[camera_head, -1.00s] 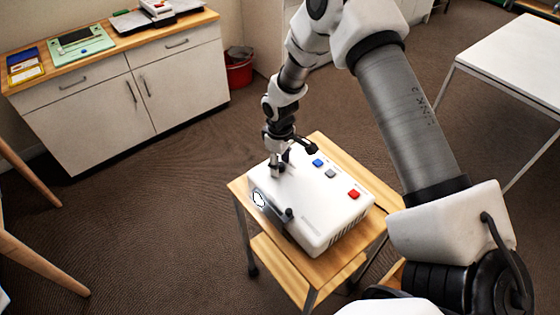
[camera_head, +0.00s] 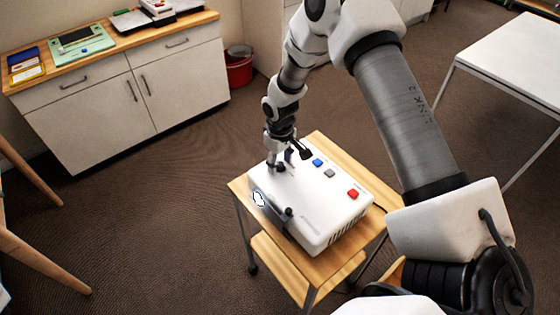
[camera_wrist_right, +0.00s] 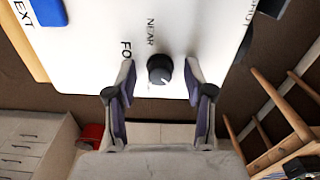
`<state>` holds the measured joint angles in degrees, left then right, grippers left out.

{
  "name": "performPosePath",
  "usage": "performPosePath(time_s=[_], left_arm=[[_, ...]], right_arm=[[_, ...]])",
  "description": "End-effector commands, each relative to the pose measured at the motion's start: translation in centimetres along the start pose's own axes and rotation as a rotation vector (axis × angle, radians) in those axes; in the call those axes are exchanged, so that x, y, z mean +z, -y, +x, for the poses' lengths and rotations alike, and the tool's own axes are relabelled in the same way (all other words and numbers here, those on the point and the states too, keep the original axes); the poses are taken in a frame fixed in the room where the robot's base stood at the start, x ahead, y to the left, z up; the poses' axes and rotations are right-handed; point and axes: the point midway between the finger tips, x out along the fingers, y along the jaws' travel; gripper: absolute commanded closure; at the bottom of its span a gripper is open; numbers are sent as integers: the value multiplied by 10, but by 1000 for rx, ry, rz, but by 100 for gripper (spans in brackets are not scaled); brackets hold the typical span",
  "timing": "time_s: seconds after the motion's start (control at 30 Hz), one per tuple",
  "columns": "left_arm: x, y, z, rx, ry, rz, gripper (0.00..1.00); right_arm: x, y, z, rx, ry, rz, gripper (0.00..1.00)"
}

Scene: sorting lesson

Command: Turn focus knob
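The focus knob (camera_wrist_right: 160,68) is a small dark round knob with a white mark on the white projector's top, beside the printed word NEAR. In the head view the knob (camera_head: 281,168) shows just under my right gripper (camera_head: 280,162). The projector (camera_head: 312,208) stands on a small wooden cart. In the wrist view my right gripper (camera_wrist_right: 159,82) is open, one finger on each side of the knob, with a visible gap to each. I cannot tell how far the fingertips are above the projector's top. My left gripper is not in view.
Blue (camera_head: 317,162), grey (camera_head: 329,173) and red (camera_head: 352,194) buttons sit on the projector's top. The cart (camera_head: 238,187) has a narrow bare rim. A cabinet (camera_head: 130,95), a red bucket (camera_head: 239,72) and a white table (camera_head: 515,60) stand apart. Carpet around the cart is clear.

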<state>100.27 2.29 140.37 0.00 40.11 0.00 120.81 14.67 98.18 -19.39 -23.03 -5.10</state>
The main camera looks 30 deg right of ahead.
Motion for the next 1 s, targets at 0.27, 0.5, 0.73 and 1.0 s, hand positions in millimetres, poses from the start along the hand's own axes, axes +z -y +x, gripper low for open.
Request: performPosePath(time_s=[0.27, 0.5, 0.73, 1.0], left_arm=[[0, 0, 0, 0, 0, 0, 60], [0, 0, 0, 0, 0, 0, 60], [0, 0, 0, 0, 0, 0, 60], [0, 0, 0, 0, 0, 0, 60]], right_arm=[[0, 0, -2, 0, -1, -1, 45], [-2, 0, -43, 1, -6, -1, 45], [-1, 0, -100, 1, -4, 0, 45], [0, 0, -120, 0, 0, 0, 45]])
